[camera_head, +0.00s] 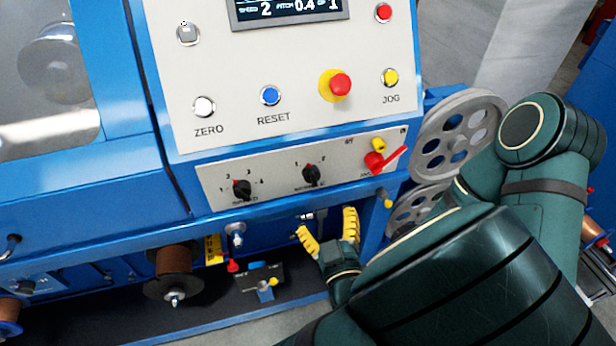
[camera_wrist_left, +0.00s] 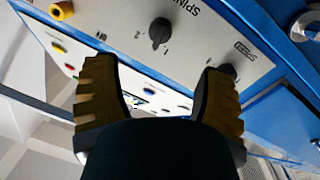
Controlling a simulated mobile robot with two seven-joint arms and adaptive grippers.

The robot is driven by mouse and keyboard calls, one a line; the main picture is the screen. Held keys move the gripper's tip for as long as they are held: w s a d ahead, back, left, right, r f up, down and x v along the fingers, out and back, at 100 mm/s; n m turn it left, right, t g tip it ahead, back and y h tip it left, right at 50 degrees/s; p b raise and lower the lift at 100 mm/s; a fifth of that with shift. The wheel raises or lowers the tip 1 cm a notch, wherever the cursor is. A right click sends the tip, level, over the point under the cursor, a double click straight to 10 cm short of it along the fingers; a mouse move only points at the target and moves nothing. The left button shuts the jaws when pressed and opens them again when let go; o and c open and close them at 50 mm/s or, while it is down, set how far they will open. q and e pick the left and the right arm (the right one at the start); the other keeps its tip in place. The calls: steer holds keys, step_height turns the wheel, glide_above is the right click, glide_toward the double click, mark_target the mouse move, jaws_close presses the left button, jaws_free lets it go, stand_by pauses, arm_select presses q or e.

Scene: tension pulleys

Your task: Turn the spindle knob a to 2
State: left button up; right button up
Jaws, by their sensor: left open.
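The spindle knob (camera_head: 311,175) is a small black knob on the light lower panel, with marks 1 and 2 above it. In the left wrist view the black spindle knob (camera_wrist_left: 160,33) appears upside down beside a partly cut-off "SPIN" label, beyond the gap between the fingers. My left gripper (camera_head: 325,220) has yellow fingers spread open and empty, below the panel and apart from the knob. The wrist view also shows its open fingers (camera_wrist_left: 157,66), with the right one overlapping the edge of another knob.
The speed knob (camera_head: 242,188) sits left of the spindle knob. A red lever switch (camera_head: 376,162) is to the right. Above are the emergency stop button (camera_head: 340,85) and a display (camera_head: 288,8). Grey pulleys (camera_head: 455,135) stand right, near my arm. A copper spool (camera_head: 172,272) is below left.

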mark_target(314, 182)
arm_select(q)
steer(key=x, duration=1.2)
steer(key=shift+p, duration=0.4)
steer(key=shift+c, duration=0.2)
jaws_close()
